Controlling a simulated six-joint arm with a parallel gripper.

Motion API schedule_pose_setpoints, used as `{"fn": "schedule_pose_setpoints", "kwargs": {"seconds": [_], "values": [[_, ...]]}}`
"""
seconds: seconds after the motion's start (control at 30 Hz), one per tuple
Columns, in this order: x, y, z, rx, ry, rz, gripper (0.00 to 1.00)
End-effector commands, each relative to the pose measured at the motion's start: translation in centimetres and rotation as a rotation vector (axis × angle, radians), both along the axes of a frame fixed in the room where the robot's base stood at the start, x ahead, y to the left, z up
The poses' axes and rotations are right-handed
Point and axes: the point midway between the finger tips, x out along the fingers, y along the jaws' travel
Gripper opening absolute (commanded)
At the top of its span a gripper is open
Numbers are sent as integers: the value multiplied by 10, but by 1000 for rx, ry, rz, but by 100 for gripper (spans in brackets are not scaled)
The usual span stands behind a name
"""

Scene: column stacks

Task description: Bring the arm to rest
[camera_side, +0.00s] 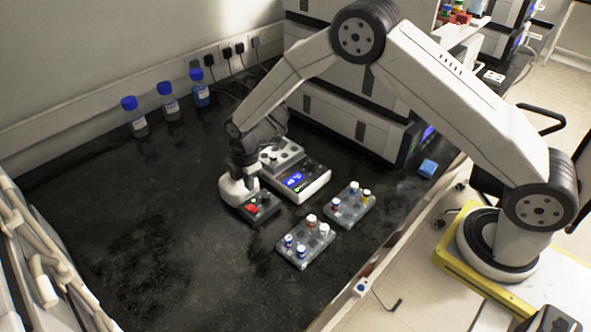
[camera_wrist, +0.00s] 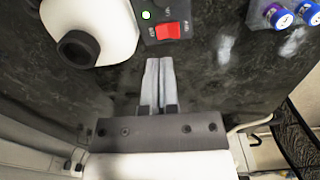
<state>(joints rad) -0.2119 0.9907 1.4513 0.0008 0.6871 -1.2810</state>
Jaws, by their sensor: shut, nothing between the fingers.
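My gripper (camera_wrist: 159,62) is shut and empty in the wrist view, its two fingers side by side and pointing at the dark bench. Just beyond the fingertips is a small device with a red rocker switch (camera_wrist: 168,33), a lit green lamp and a white rounded body with a black cup (camera_wrist: 78,49). In the side view the device's red switch (camera_side: 251,209) shows below the wrist end of my arm (camera_side: 243,152). The fingers cannot be made out clearly there, and I cannot tell whether they touch the device.
A white instrument with a lit display (camera_side: 293,179) stands close beside the device. Two clear racks (camera_side: 305,242) (camera_side: 350,204) hold capped vials. Several blue-capped bottles (camera_side: 170,101) line the wall. Stacked instruments (camera_side: 335,118) stand behind. The bench's left front is clear.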

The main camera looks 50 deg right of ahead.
Motion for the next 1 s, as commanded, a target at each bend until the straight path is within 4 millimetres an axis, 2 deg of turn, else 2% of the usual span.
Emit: {"fn": "schedule_pose_setpoints", "kwargs": {"seconds": [0.17, 0.47, 0.7, 1.0], "values": [[-13, -15, 28, 8, -24, -154, 0], [-56, -47, 78, 35, -71, -509, 0], [-101, -71, 110, 66, -106, -795, 0], [-166, -95, 136, 119, -147, -1151, 0]]}}
